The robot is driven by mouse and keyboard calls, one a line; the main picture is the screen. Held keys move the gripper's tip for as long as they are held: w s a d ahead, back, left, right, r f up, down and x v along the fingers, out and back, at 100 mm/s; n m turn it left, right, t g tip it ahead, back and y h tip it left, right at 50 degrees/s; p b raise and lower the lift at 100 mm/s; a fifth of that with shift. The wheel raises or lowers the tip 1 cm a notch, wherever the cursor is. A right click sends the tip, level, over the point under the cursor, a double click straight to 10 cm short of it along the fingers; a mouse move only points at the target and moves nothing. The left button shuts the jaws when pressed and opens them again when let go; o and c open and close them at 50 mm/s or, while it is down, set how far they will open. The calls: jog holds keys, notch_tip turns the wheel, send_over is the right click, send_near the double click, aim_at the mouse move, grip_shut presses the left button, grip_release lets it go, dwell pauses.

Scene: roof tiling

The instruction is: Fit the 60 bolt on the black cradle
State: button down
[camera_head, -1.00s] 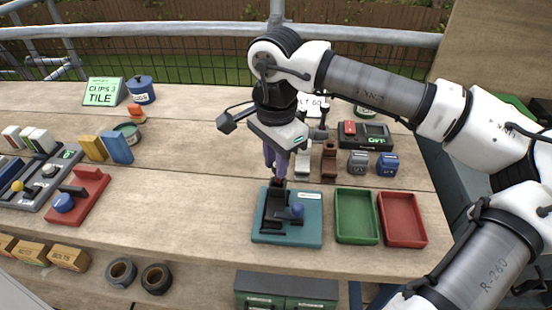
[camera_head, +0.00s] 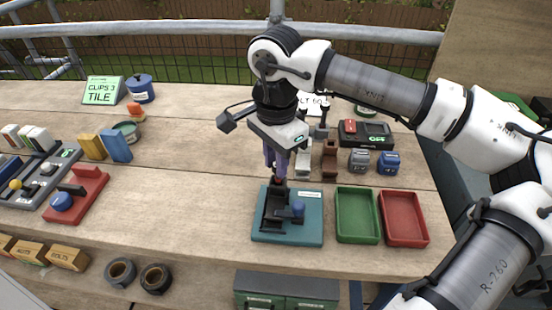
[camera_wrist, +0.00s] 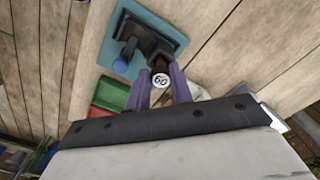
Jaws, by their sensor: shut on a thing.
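The black cradle (camera_head: 274,213) stands on a teal base plate (camera_head: 310,233) with a blue knob (camera_head: 298,209) at its right side. The cradle also shows in the wrist view (camera_wrist: 154,44). My gripper (camera_head: 277,178) points down over the back end of the cradle. Its purple fingers are shut on the 60 bolt (camera_wrist: 160,80), whose round white end marked 60 faces the wrist camera. The rest of the bolt is mostly hidden by the fingers and the cradle. I cannot tell whether the bolt touches the cradle.
A green tray (camera_head: 357,238) and a red tray (camera_head: 404,240) stand right of the teal plate. Behind are a brown block (camera_head: 329,160), small grey (camera_head: 359,161) and blue (camera_head: 388,163) items, and a black box (camera_head: 366,134).

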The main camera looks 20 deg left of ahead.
jog(key=c, duration=1.1)
grip_release()
jog(key=shift+c, duration=0.2)
jog(key=shift+r+p, duration=2.2)
jog(key=shift+r, duration=1.35)
